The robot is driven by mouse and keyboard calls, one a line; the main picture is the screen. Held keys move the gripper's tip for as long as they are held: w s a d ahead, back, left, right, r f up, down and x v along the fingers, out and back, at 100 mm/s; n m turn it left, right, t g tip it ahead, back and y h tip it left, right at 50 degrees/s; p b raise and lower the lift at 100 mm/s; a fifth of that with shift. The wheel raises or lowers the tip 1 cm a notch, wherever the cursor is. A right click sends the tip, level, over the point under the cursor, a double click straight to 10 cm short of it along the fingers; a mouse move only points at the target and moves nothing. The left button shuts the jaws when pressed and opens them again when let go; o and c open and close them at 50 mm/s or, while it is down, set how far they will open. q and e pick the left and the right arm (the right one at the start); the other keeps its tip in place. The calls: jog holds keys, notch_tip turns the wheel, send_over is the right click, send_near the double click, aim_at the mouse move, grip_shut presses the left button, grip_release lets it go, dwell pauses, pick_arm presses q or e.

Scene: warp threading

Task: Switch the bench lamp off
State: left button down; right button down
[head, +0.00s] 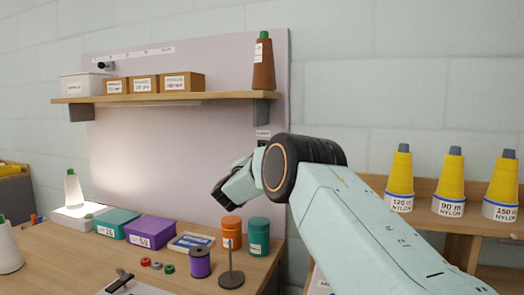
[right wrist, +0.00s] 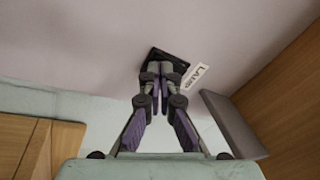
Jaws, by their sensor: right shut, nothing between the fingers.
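The lamp switch is a small dark plate (right wrist: 170,60) on the pale back panel in the right wrist view, with a white label (right wrist: 196,75) that appears to read "LAMP" beside it. In the head view the label (head: 263,133) shows just above my right arm. My right gripper (right wrist: 156,72) is shut and empty, its fingertips overlapping the plate; whether they touch it I cannot tell. The fingertips hide part of the plate. In the head view my right gripper (head: 218,196) is before the panel. The panel's lower left glows brightly, so a light is on. My left gripper is out of view.
A wooden shelf (head: 190,97) with boxes and a brown cone (head: 263,65) is above. On the bench are an orange pot (head: 231,232), a teal pot (head: 258,237), a purple box (head: 150,231) and several spools. A grey bracket (right wrist: 232,122) stands right of the fingers.

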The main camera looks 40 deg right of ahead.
dwell(0.3)
jog(key=s+a, duration=0.3)
jog(key=a, duration=0.3)
jog(key=shift+a, duration=0.15)
dwell(0.5)
jog(key=shift+s, duration=0.1)
dwell(0.4)
